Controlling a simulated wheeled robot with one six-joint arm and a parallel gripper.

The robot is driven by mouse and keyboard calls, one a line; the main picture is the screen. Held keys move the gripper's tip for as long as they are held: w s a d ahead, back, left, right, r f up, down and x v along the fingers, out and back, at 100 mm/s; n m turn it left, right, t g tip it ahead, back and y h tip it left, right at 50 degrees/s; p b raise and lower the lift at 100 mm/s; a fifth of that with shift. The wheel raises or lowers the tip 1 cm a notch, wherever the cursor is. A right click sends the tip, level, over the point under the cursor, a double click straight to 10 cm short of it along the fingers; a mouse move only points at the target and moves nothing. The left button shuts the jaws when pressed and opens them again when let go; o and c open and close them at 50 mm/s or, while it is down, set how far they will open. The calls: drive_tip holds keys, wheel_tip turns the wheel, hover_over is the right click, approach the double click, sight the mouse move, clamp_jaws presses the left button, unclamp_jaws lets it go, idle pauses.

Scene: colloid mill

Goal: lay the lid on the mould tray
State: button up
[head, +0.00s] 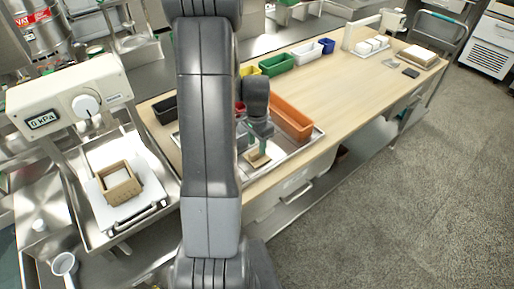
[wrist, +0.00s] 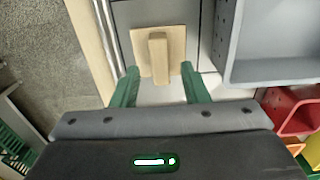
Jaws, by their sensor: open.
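The lid (head: 257,159), a square tan plate, lies in the metal tray on the bench, partly hidden by my gripper (head: 256,143). In the wrist view the lid (wrist: 143,45) shows a raised bar handle (wrist: 158,47) across its middle. My gripper (wrist: 159,72) has green fingers and is open, with one fingertip on each side of the handle's near end. Whether it touches the lid I cannot tell. The mould tray (head: 121,189) is a small tan box with pale contents, standing on the white plate under the press at the left.
The press head with a kPa gauge (head: 70,97) overhangs behind the mould tray. Bench room is free at the right.

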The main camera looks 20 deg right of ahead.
sight(257, 151)
wheel_tip(257, 151, up, 9)
drive_tip(key=shift+r, duration=0.2)
